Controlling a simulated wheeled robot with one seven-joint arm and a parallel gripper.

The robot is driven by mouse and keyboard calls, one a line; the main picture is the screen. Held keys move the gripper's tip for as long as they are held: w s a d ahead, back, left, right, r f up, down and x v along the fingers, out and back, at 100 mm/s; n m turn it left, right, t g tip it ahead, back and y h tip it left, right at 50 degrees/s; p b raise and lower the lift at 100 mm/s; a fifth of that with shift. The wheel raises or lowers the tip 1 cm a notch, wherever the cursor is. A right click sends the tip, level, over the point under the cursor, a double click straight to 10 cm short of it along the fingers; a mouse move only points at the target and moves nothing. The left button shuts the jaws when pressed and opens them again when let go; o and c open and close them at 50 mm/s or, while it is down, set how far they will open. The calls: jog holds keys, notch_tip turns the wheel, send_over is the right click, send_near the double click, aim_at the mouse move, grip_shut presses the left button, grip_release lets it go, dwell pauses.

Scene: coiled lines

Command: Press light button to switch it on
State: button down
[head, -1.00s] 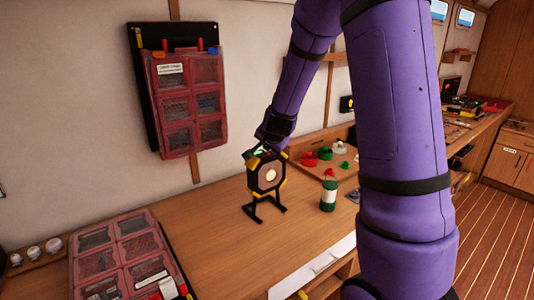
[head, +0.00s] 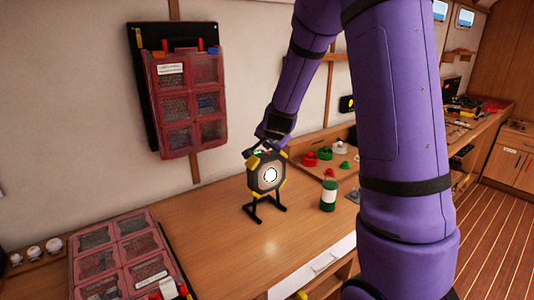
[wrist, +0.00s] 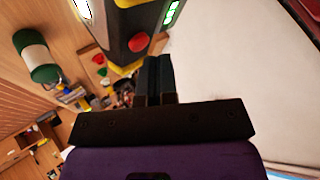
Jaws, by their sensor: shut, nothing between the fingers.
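The work light (head: 266,178) stands upright on its black stand on the wooden bench, with a black body, yellow corners and a round lamp face that glows bright white. In the wrist view the light (wrist: 128,30) shows a red round button (wrist: 138,42) on its top and lit green marks beside it. My gripper (head: 262,146) is at the top of the light, behind it in the head view. In the wrist view my gripper (wrist: 155,62) is shut and empty, its tips close below the red button. I cannot tell whether they touch the light.
A green and white bottle (head: 328,192) stands right of the light. Red and green small parts (head: 325,154) lie behind it. A red compartment case (head: 120,262) lies at the front left; another case (head: 188,100) hangs on the wall.

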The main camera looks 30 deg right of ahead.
aim_at(268, 153)
jog(key=shift+r, duration=0.2)
jog(key=shift+a+r, duration=0.1)
jog(key=shift+r, duration=2.9)
jog(key=s+a+r+n+y, duration=0.4)
jog(key=s+a+r, duration=0.1)
jog(key=s+a, duration=0.3)
jog(key=s+a+r+n+g, duration=0.1)
jog(key=s+a+n, duration=0.1)
jog(key=s, duration=0.6)
jog(key=s+a+r+n+g, duration=0.1)
jog(key=s+a+n, duration=0.2)
jog(key=s, duration=0.6)
jog(key=s+a+r+n+g, duration=0.1)
jog(key=s+n, duration=0.3)
jog(key=s, duration=0.4)
jog(key=shift+s+a+r, duration=0.15)
jog(key=shift+a+r, duration=0.35)
jog(key=shift+a, duration=0.3)
